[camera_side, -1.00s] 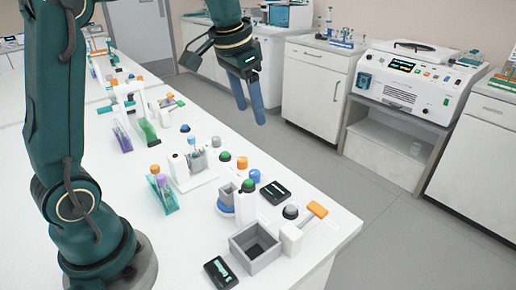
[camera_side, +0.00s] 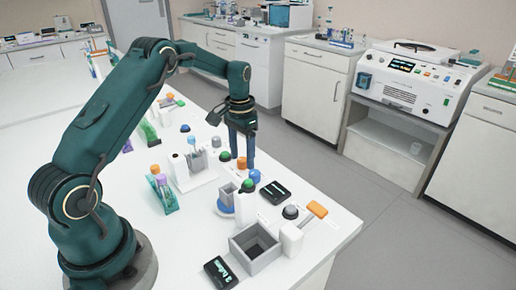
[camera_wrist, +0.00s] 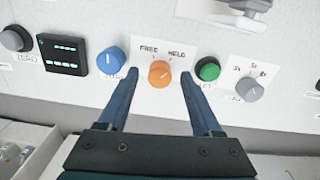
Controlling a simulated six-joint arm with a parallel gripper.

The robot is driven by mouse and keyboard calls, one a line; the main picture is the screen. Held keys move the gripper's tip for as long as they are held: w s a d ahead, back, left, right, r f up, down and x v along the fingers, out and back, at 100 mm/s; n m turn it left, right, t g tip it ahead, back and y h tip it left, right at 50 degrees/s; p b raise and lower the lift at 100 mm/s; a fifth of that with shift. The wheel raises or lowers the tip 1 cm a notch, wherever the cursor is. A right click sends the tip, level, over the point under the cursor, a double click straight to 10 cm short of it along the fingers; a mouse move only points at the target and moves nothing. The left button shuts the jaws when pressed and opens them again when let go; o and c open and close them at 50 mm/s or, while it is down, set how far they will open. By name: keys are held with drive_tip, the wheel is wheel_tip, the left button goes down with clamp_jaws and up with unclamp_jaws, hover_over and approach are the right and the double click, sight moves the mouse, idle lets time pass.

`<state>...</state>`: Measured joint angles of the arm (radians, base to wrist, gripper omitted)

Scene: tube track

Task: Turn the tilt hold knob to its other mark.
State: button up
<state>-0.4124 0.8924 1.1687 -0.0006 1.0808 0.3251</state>
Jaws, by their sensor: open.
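The tilt hold knob is an orange round knob (camera_wrist: 160,73) on a white label marked FREE on the left and HELD on the right. A small pale pointer mark shows near its upper right; which word it points at is hard to tell. In the side view the orange knob (camera_side: 241,164) sits on the bench between a green button and a blue knob. My gripper (camera_wrist: 159,75) is open, its fingertips on either side of the knob with gaps showing. In the side view my gripper (camera_side: 242,158) points down at the knob; whether the tips reach its height is unclear.
A blue knob (camera_wrist: 111,60) lies close outside the left finger and a green button (camera_wrist: 207,69) close outside the right. A grey knob (camera_wrist: 249,89) and a black display (camera_wrist: 61,54) stand farther off. A grey open box (camera_side: 268,262) is near the bench's front corner.

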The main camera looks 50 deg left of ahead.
drive_tip(key=shift+f, duration=0.4)
clamp_jaws()
